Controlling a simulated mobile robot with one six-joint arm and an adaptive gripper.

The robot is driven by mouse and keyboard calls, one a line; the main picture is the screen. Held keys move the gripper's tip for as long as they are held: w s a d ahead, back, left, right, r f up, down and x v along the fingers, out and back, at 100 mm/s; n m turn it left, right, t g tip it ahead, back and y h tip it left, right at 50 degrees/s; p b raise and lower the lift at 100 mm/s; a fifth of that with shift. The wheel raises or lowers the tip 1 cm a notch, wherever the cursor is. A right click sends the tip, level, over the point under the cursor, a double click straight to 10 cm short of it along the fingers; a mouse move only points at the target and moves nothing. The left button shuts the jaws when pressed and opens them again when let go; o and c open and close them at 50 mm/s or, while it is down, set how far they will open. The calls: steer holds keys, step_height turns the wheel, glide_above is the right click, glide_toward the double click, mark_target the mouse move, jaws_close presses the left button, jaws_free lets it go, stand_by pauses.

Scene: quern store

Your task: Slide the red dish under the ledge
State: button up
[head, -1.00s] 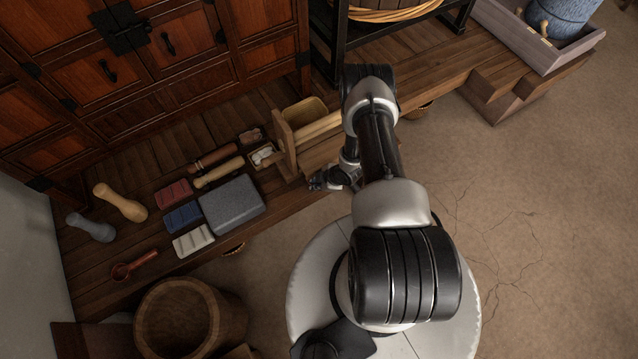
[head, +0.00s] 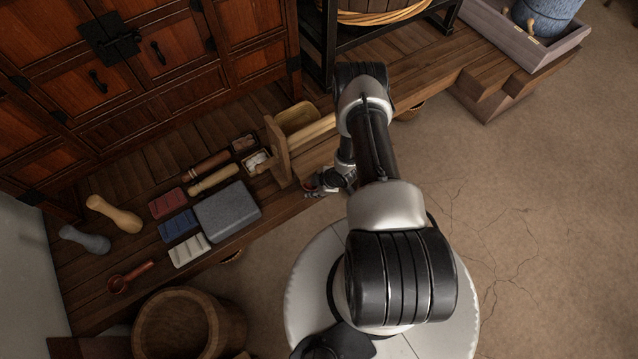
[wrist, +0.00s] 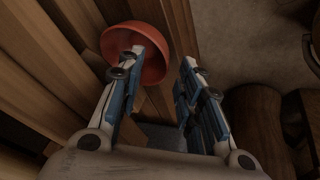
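The red dish (wrist: 152,38) is a round bowl at the upper middle of the wrist view. My gripper (wrist: 163,56) is open there. Its left fingertip overlaps the dish's near part and its right fingertip is to the right of the dish, apart from it; I cannot tell whether either touches. In the head view only a small red patch of the dish (head: 311,183) shows beside my gripper (head: 316,189), mostly hidden by it. The likely ledge is a wooden board (head: 313,160) just behind the gripper, right of an upright wooden panel (head: 277,150).
A red ladle (head: 131,277) and a wooden tub (head: 180,325) are nearer the front left. Open bare floor (head: 540,200) is at right.

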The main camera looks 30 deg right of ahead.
steer(key=v, duration=1)
steer(key=shift+s+r, duration=0.15)
steer(key=shift+r, duration=0.2)
